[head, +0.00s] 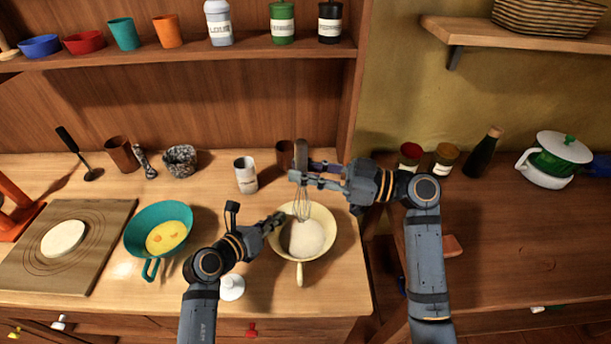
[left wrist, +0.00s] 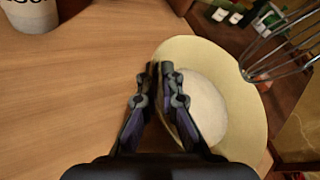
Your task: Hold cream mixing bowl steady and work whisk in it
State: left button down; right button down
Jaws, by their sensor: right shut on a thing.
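The cream mixing bowl (head: 324,218) stands on the wooden counter, its handle pointing toward me and a white mass (head: 306,239) inside. My right gripper (head: 298,177) is shut on the whisk (head: 302,206), held upright with its wires down in the bowl's far left part. The whisk wires also show at the right of the left wrist view (left wrist: 272,68). My left gripper (head: 279,218) is at the bowl's left rim. In the left wrist view its fingers (left wrist: 160,70) are close together, one on each side of the bowl wall (left wrist: 250,125); whether they clamp it is unclear.
A teal pan (head: 135,236) with yellow food and a board (head: 98,262) with pale dough are on the left. A white labelled cup (head: 246,175) stands behind the bowl. A small white object (head: 231,288) lies beside my left arm. A gap separates the right counter.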

pick_arm(q)
jog(key=c, duration=2)
grip_release()
jog(key=o, duration=0.6)
jog(key=shift+c, duration=0.2)
jog(key=v, duration=1.2)
jog(key=shift+f, duration=0.1)
pick_arm(e)
jog(key=shift+f, duration=0.1)
